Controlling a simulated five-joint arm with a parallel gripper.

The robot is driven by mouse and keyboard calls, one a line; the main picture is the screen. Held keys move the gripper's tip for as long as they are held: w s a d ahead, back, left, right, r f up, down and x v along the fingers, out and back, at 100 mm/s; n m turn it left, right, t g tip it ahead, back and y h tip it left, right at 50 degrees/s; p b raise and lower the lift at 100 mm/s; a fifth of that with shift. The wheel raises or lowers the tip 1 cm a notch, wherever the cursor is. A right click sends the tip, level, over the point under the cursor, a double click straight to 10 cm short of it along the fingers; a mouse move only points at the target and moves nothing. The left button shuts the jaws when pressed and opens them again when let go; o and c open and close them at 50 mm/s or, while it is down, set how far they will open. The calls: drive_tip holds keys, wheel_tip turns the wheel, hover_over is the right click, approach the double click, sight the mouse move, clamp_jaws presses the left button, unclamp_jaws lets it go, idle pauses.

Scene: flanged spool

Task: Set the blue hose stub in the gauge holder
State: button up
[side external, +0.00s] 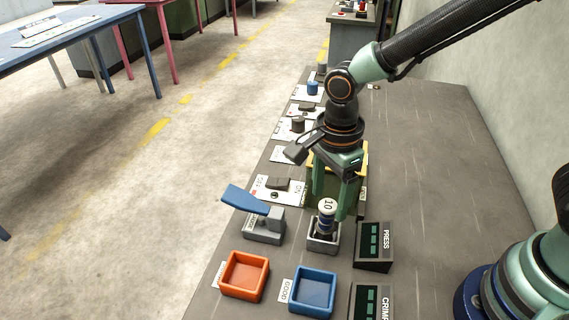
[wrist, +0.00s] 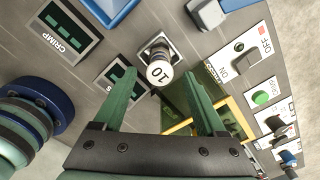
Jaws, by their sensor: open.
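The hose stub (side external: 326,224) stands upright in a small grey square holder (side external: 323,248), which I take to be the gauge holder. It has a white top marked 10 and a dark blue and silver body. In the wrist view the stub's white top (wrist: 160,74) faces the camera, with the holder (wrist: 150,43) behind it. My gripper (side external: 332,204) is open just above and behind the stub. In the wrist view the open fingers of my gripper (wrist: 156,75) appear on either side of the stub, with gaps. The stub's lower end is hidden inside the holder.
A lever device with a blue handle (side external: 245,200) stands left of the holder. The PRESS display (side external: 374,242) is to the right, with the CRIMP display (side external: 371,302) nearer. An orange tray (side external: 244,292) and a blue tray (side external: 313,306) lie in front. The bench's right side is clear.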

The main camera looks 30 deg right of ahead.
wheel_tip(320, 180, up, 7)
drive_tip(key=shift+r, duration=0.1)
drive_tip(key=s+d+r+n+t, duration=0.1)
drive_tip(key=d+r+n+t, duration=0.1)
drive_tip(key=d+n, duration=0.6)
drive_tip(key=s+d+r+n+t, duration=0.1)
drive_tip(key=d+r+n+t, duration=0.2)
drive_tip(key=d+n, duration=0.6)
wheel_tip(320, 180, up, 2)
drive_tip(key=shift+s+n+t, duration=0.3)
drive_tip(key=shift+s+n, duration=0.05)
drive_tip(key=shift+n, duration=0.15)
